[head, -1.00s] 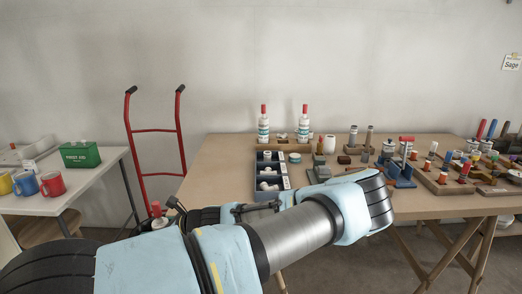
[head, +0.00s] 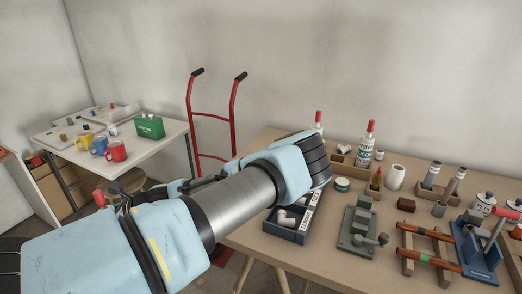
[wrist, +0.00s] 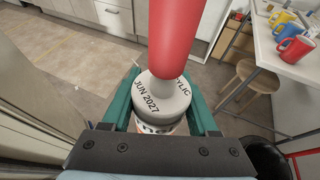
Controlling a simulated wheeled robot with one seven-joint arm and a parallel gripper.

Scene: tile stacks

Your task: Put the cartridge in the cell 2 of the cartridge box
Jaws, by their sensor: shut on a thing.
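My gripper (wrist: 165,110) is shut on a white cartridge (wrist: 172,92) in the wrist view, with one green finger on each side. The cartridge's long red nozzle points up in the picture, and its shoulder reads "JUN 2027". In the head view the red nozzle tip (head: 98,197) shows beyond my arm, which hides the gripper. A wooden box (head: 343,159), seemingly the cartridge box, stands at the back of the wooden table. Two similar cartridges with red tips, one at the right (head: 367,146) and one at the left (head: 319,122), stand at it. Its cell numbers are not readable.
A dark blue compartment bin (head: 290,233) with white fittings, a grey fixture (head: 357,230) and a blue press (head: 478,250) stand on the table. A red hand truck (head: 212,115) is behind. Mugs stand on a white table (head: 160,150); a stool (head: 128,182) is near my arm.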

